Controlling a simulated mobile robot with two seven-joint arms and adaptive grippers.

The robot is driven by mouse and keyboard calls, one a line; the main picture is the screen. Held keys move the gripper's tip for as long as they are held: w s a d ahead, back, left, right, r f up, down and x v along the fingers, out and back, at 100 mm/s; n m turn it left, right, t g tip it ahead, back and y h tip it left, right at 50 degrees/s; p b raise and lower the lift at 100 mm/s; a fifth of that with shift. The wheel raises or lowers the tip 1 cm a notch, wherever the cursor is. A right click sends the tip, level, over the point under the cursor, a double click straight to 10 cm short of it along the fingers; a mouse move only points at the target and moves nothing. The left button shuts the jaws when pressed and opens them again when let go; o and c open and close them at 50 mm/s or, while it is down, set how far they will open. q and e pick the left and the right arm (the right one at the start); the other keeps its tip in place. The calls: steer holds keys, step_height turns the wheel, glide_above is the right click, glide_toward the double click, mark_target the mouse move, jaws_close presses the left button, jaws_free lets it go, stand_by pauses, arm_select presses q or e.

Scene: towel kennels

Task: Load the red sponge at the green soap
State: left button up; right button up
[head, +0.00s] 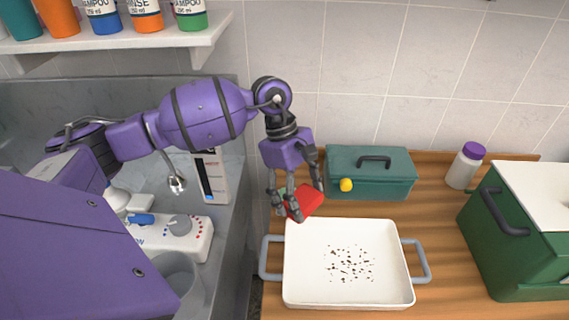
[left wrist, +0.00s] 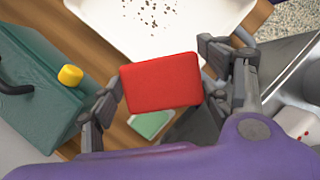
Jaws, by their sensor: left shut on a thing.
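My left gripper (head: 306,203) is shut on the red sponge (head: 304,202), just behind the white tray's back left corner. In the left wrist view the red sponge (left wrist: 161,81) sits between the two fingers, held off the counter. The green soap (left wrist: 152,124) shows in that view as a pale green block on the wooden counter, partly hidden by the sponge. My right gripper is not in view.
A white tray (head: 300,291) with dark specks and grey handles stands in front. A teal box (head: 388,183) with a yellow knob (head: 346,185) stands behind it. A white bottle (head: 463,170) and a green box (head: 520,245) are at right. A shelf (head: 130,41) holds bottles above.

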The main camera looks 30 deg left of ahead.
mark_target(302, 186)
arm_select(q)
steer(key=w+n+t, duration=0.1)
steer(key=n, duration=0.1)
steer(key=w+a+n+t, duration=0.1)
steer(key=n, duration=0.2)
steer(key=w+a+n, duration=0.1)
steer(key=n, duration=0.1)
steer(key=shift+w+f+t, duration=0.1)
steer(key=shift+f+t, duration=0.1)
steer(key=shift+t, duration=0.2)
steer(key=shift+w+a+f+n+t+y, duration=0.25)
steer(key=shift+w+a+n+t+y, duration=0.35)
steer(key=shift+n, duration=1.05)
steer(key=shift+w+a+f+n+t+y, duration=0.35)
steer(key=shift+w+a+n, duration=0.5)
steer(key=shift+n, duration=0.85)
steer(key=shift+w+a+f+n+t+y, duration=0.2)
steer(key=shift+w+a+n+y, duration=0.3)
steer(key=shift+a+n, duration=0.85)
steer(key=f, duration=0.1)
steer(key=f+b, duration=0.1)
steer(key=shift+s+d+f+n, duration=0.1)
steer(key=shift+d+f+n, duration=0.2)
steer(key=shift+f, duration=0.05)
steer(key=shift+f+b, duration=0.35)
steer(key=shift+f, duration=0.2)
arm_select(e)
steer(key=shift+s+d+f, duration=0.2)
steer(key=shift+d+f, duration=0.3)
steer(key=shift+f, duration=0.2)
